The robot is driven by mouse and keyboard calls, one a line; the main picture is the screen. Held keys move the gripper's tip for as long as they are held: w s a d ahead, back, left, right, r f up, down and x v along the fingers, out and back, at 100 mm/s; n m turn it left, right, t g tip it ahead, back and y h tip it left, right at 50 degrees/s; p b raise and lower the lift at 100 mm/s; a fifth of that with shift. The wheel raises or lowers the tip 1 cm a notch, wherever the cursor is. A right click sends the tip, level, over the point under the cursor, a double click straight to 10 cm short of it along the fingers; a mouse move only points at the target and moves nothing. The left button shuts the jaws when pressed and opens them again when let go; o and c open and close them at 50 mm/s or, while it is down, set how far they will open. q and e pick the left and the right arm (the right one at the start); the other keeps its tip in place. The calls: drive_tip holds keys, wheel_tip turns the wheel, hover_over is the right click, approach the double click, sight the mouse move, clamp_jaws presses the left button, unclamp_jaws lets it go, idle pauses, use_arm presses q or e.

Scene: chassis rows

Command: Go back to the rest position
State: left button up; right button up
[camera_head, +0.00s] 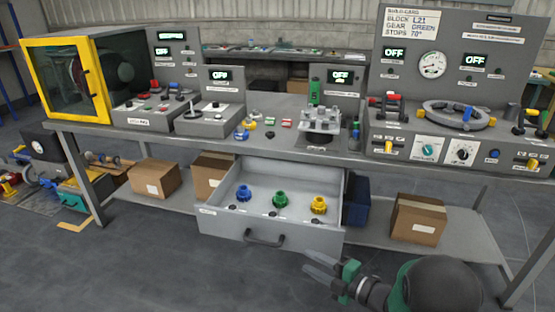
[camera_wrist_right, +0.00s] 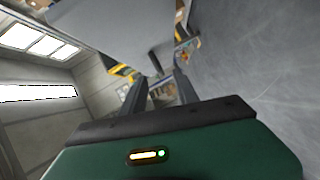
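My right gripper (camera_head: 310,268) is low at the bottom of the head view, in front of the bench and right of the open drawer's handle. Its two fingers stand apart with nothing between them. The right wrist view also shows the fingers (camera_wrist_right: 158,88) apart and empty. My left gripper is not in view. The grey drawer (camera_head: 225,222) is pulled out and holds a blue gear (camera_head: 243,194), a green gear (camera_head: 280,199) and a yellow gear (camera_head: 319,205) in a row. A grey metal block (camera_head: 321,120) sits on the bench above.
The bench (camera_head: 215,144) spans the view. It carries a yellow-framed cabinet (camera_head: 65,42), grey control boxes and a gauge panel (camera_head: 445,45) with displays reading OFF. Cardboard boxes (camera_head: 417,217) stand on the lower shelf. The floor (camera_head: 150,275) in front at left is clear.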

drive_tip(key=s+d+m+h, duration=0.2)
drive_tip(key=d+m+h, duration=0.5)
drive_tip(key=m+h, duration=0.4)
drive_tip(key=s+a+f+m+g, duration=0.15)
drive_tip(key=s+m+g, duration=0.35)
drive_tip(key=s, duration=0.6)
drive_tip(key=s+d+f+m+g, duration=0.1)
drive_tip(key=s+f+m+g, duration=0.25)
drive_tip(key=s+m, duration=0.6)
wheel_tip(320, 180, up, 28)
drive_tip(key=s+n+p, duration=0.1)
drive_tip(key=s+p, duration=0.1)
drive_tip(key=p, duration=2.6)
drive_tip(key=shift+s+a+h, duration=0.2)
drive_tip(key=shift+a+h, duration=0.1)
drive_tip(key=shift+a, duration=0.05)
drive_tip(key=shift+n+g, duration=0.25)
